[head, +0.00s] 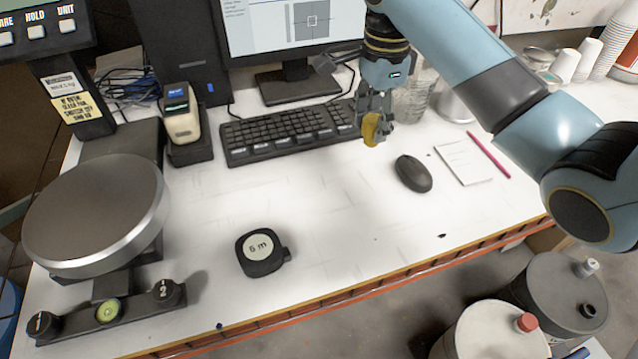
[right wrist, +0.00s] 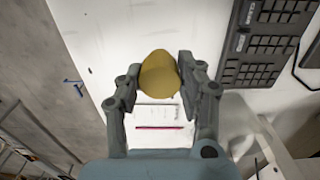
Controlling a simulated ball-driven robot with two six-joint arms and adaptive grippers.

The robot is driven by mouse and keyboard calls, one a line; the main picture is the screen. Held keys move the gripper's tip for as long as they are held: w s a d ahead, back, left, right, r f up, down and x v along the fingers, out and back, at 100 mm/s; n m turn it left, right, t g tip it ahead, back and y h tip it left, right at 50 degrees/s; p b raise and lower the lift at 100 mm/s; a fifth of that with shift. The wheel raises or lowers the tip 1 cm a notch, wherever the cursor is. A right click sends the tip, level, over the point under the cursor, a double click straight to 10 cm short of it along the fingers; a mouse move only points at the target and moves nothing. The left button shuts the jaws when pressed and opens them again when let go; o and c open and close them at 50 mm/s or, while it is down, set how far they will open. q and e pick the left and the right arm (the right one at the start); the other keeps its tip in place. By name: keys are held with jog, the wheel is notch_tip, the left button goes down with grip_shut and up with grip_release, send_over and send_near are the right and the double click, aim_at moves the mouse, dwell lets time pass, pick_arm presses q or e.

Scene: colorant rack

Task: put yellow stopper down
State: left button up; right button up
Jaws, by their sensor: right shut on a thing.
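The yellow stopper (head: 371,129) is held in my right gripper (head: 374,125), above the white table between the keyboard and the black mouse in the head view. In the right wrist view the stopper (right wrist: 160,75) sits between the two fingertips of the right gripper (right wrist: 159,78), which are shut on it. The fingers hide part of its sides. From the wrist it looks rounded and dull yellow. My left gripper is not in view.
A keyboard (head: 290,132), mouse (head: 413,173), notepad (head: 464,162), pink pencil (head: 489,155) and tape measure (head: 262,253) lie on the table (head: 340,220). A round scale (head: 97,212) stands left. White cups (head: 564,66) stand back right. The middle front is clear.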

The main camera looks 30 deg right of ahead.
jog(key=a+f, duration=0.2)
jog(key=a, duration=0.1)
jog(key=a+f+p, duration=0.1)
jog(key=a+f, duration=0.1)
jog(key=a, duration=0.2)
jog(key=a+f+p, duration=0.1)
jog(key=a+f, duration=0.1)
jog(key=a, duration=0.1)
jog(key=shift+s+a, duration=0.2)
jog(key=shift+a, duration=0.2)
jog(key=shift+a+f, duration=0.2)
notch_tip(320, 180, down, 3)
jog(key=shift+s+f+p, duration=0.1)
jog(key=shift+p, duration=0.35)
jog(key=shift+f, duration=0.55)
jog(key=o, duration=0.9)
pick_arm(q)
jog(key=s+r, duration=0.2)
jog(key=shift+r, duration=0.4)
pick_arm(e)
jog(key=shift+r, duration=0.1)
